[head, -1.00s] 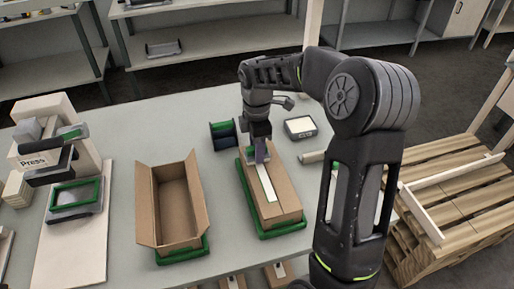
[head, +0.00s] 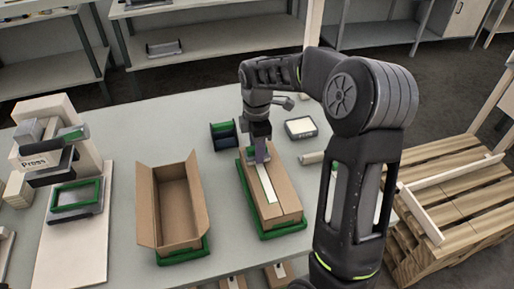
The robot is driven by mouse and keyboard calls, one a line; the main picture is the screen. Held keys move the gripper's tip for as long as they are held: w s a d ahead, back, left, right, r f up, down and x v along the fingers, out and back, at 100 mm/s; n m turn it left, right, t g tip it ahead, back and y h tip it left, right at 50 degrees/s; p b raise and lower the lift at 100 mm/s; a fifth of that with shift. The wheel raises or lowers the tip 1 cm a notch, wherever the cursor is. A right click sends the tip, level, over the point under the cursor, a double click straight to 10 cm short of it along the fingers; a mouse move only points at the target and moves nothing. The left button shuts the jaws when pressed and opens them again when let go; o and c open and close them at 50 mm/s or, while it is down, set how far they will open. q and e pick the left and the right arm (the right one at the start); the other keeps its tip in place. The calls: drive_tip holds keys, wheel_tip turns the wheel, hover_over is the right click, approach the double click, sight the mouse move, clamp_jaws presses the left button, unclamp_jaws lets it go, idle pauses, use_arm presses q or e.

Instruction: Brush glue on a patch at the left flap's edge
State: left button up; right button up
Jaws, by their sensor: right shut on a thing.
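My right gripper (head: 260,143) is shut on a small purple-grey tool (head: 261,154), low over the far end of a closed cardboard box (head: 284,190). I cannot tell whether the tool touches the box. A white strip (head: 267,184) runs along the middle of the box top from the tool towards me. To the left stands an open, empty box (head: 176,209); its left flap (head: 148,206) is spread outward. Each box sits in a green frame. No glue patch can be made out on the flap. My left gripper is out of view.
A press (head: 45,150) with a green-rimmed frame stands at the left on a pale board (head: 75,246). A dark and green holder (head: 223,135), a pale-topped tray (head: 300,127) and a pale roll (head: 312,158) lie around the closed box. A pallet (head: 455,190) is at the right.

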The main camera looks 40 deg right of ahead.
idle(0.3)
drive_tip(key=shift+w, duration=0.15)
wheel_tip(320, 180, up, 4)
drive_tip(key=p, duration=0.3)
drive_tip(key=shift+r, duration=1.05)
drive_tip(key=shift+d, duration=0.1)
